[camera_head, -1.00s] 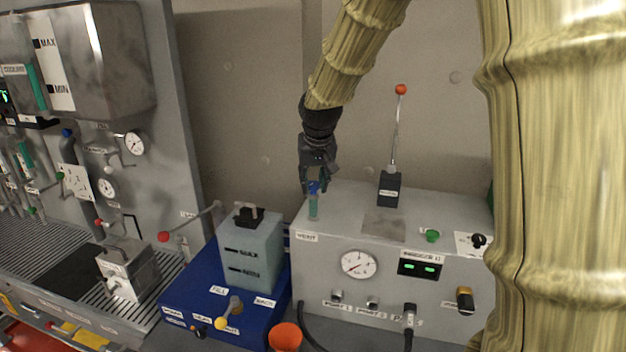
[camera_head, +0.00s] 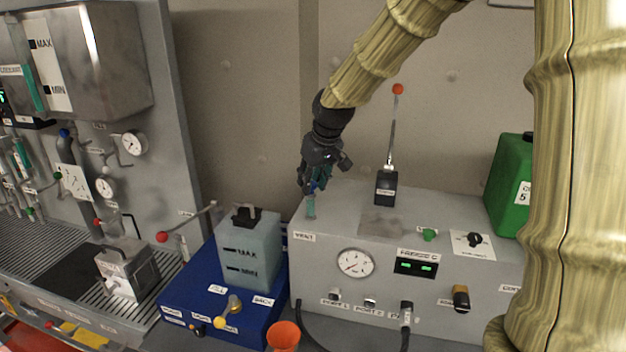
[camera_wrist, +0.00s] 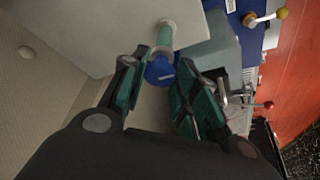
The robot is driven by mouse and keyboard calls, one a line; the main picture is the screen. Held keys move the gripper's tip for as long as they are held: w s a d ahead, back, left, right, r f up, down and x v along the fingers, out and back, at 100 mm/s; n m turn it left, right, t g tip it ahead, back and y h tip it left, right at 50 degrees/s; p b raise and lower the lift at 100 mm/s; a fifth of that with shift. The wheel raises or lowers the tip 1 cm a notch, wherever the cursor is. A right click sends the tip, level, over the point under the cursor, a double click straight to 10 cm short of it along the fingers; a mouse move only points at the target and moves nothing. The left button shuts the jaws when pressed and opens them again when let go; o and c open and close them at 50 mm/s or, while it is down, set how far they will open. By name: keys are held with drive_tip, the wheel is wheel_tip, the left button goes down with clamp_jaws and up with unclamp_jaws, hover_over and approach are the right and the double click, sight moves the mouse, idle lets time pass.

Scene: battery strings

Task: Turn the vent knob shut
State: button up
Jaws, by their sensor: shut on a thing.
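The vent knob (camera_wrist: 160,71) is a blue cap on a pale teal stem (camera_head: 311,207). The stem stands on the top left edge of the grey box (camera_head: 290,262), above the VENT label (camera_head: 304,237). In the head view the knob is largely hidden by the fingers. My gripper (camera_head: 315,185) reaches down to it from above, turned at an angle. In the wrist view my gripper (camera_wrist: 157,88) has one finger on each side of the blue cap, shut on it. The wrist view does not clearly show both contacts.
A lever with a red ball (camera_head: 398,89) rises from the box right of my gripper. A green canister (camera_head: 508,185) stands behind at right. A blue unit with a MAX/MIN tank (camera_head: 249,250) and an orange cup (camera_head: 283,335) are at left and in front.

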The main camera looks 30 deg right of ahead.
drive_tip(key=o, duration=0.9)
drive_tip(key=shift+o, duration=0.7)
drive_tip(key=shift+w+d+f, duration=0.1)
drive_tip(key=shift+w+f, duration=0.05)
drive_tip(key=shift+w, duration=0.1)
drive_tip(key=shift+s, duration=0.1)
drive_tip(key=v, duration=1.2)
drive_tip(key=shift+d, duration=0.15)
